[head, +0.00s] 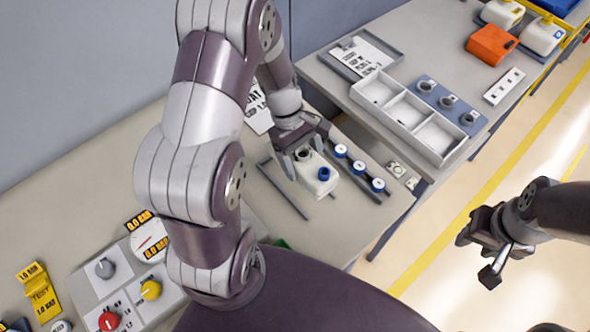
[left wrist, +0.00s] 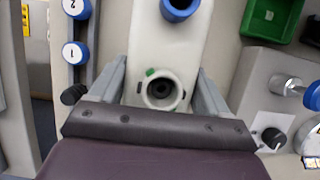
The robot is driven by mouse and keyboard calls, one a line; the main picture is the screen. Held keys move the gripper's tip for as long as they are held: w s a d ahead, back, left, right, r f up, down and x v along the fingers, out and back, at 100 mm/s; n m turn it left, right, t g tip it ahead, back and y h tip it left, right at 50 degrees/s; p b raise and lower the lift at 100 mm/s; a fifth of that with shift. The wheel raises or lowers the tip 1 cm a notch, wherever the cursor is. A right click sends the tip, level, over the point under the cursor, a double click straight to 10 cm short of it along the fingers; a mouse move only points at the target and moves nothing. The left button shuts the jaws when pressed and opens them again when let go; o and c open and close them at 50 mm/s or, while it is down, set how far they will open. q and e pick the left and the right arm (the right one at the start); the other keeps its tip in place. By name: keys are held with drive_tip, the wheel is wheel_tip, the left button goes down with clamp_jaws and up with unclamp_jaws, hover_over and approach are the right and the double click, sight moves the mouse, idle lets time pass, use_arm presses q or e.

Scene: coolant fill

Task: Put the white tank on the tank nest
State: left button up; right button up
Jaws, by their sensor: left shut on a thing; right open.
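The white tank (head: 316,178) has a blue cap and a dark open neck. It stands upright on or just above the near bench. My left gripper (head: 304,156) is shut on it, around its neck end. In the left wrist view the tank (left wrist: 158,48) lies between the two fingers, neck nearest the palm. A dark rail (head: 282,191) runs along its left side, and a bar with several numbered blue-rimmed knobs (head: 359,168) along its right. I cannot tell whether these belong to the tank nest. The tank's underside is hidden. My right gripper (head: 476,257) is open and empty over the floor.
A control panel (head: 128,283) with knobs and a gauge is at the lower left. A green bin (left wrist: 270,18) shows in the left wrist view. The far bench has a divided grey tray (head: 408,117), an orange container (head: 491,44) and other white tanks (head: 543,36).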

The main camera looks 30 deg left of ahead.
sight(296, 172)
use_arm(q)
drive_tip(key=shift+s+a+f, duration=0.2)
drive_tip(key=shift+a+f, duration=0.25)
drive_tip(key=shift+a, duration=0.1)
drive_tip(key=shift+s+a+f, duration=0.15)
drive_tip(key=shift+a+f, duration=0.3)
drive_tip(key=shift+a, duration=0.05)
drive_tip(key=x, duration=0.3)
drive_tip(key=shift+w+a+f, duration=0.1)
drive_tip(key=shift+w+f, duration=0.05)
drive_tip(key=shift+f, duration=0.25)
drive_tip(key=shift+a+f, duration=0.1)
drive_tip(key=shift+f, duration=0.05)
drive_tip(key=shift+a+f, duration=0.1)
drive_tip(key=shift+a, duration=0.05)
drive_tip(key=shift+f, duration=0.15)
drive_tip(key=o, duration=1.2)
drive_tip(key=shift+o, duration=0.2)
drive_tip(key=v, duration=1.2)
drive_tip(key=shift+d, duration=0.2)
drive_tip(key=s+d+r+m+t+y, duration=0.3)
drive_tip(key=s+d+m+y, duration=0.1)
drive_tip(key=m, duration=0.9)
drive_tip(key=shift+s+d+m, duration=0.4)
drive_tip(key=shift+s+d, duration=0.4)
drive_tip(key=shift+d, duration=0.45)
